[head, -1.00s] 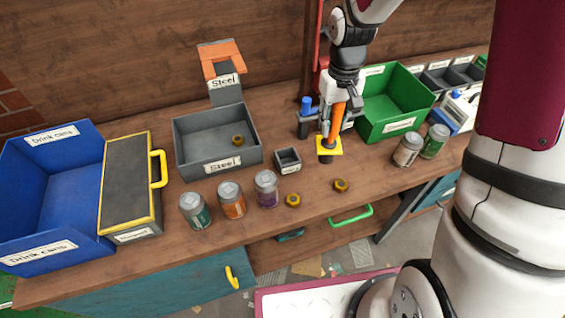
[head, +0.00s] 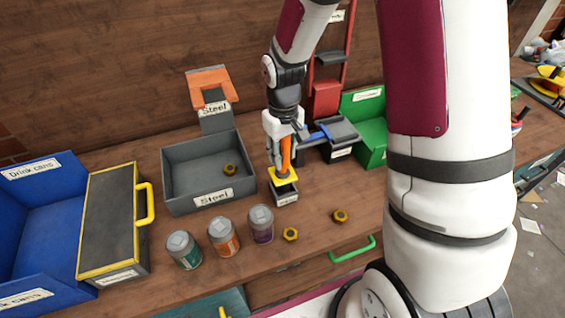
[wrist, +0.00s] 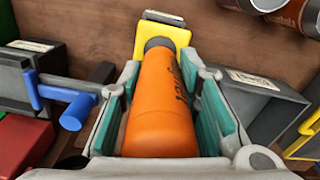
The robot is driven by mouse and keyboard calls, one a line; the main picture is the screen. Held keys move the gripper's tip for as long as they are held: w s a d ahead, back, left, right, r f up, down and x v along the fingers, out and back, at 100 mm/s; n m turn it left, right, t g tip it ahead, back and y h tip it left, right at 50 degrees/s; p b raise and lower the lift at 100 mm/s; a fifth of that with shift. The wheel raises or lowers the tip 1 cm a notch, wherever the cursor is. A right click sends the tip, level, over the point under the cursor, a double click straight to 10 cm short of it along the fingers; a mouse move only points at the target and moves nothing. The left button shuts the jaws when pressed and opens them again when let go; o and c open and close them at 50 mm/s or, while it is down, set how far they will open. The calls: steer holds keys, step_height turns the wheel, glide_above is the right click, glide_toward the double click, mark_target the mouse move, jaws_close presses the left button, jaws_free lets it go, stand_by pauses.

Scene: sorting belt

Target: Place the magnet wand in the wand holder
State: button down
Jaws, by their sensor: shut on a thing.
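The magnet wand (head: 286,152) has an orange handle and a yellow plate near its lower end. My gripper (head: 283,150) is shut on the handle, which stands nearly upright. In the wrist view the orange wand (wrist: 163,105) lies between both fingers of my gripper (wrist: 165,100). The small grey labelled box that looks like the wand holder (head: 287,200) stands on the bench directly below the yellow plate. The plate hides most of its opening. The wand's dark tip is hidden, so I cannot tell how deep it sits in the box.
The grey steel bin (head: 177,202) with a nut inside stands close on the left. Several cans (head: 224,237) and two loose nuts (head: 290,234) lie in front. A grey fixture with a blue lever (head: 322,129) and a green bin (head: 368,147) stand to the right.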

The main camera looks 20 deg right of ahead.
mark_target(284, 166)
step_height(284, 166, down, 3)
steer(key=shift+f, duration=0.5)
steer(key=shift+s+f, duration=0.15)
steer(key=shift+f, duration=0.2)
steer(key=c, duration=1.2)
jaws_free()
steer(key=shift+f, duration=0.1)
steer(key=shift+s, duration=0.1)
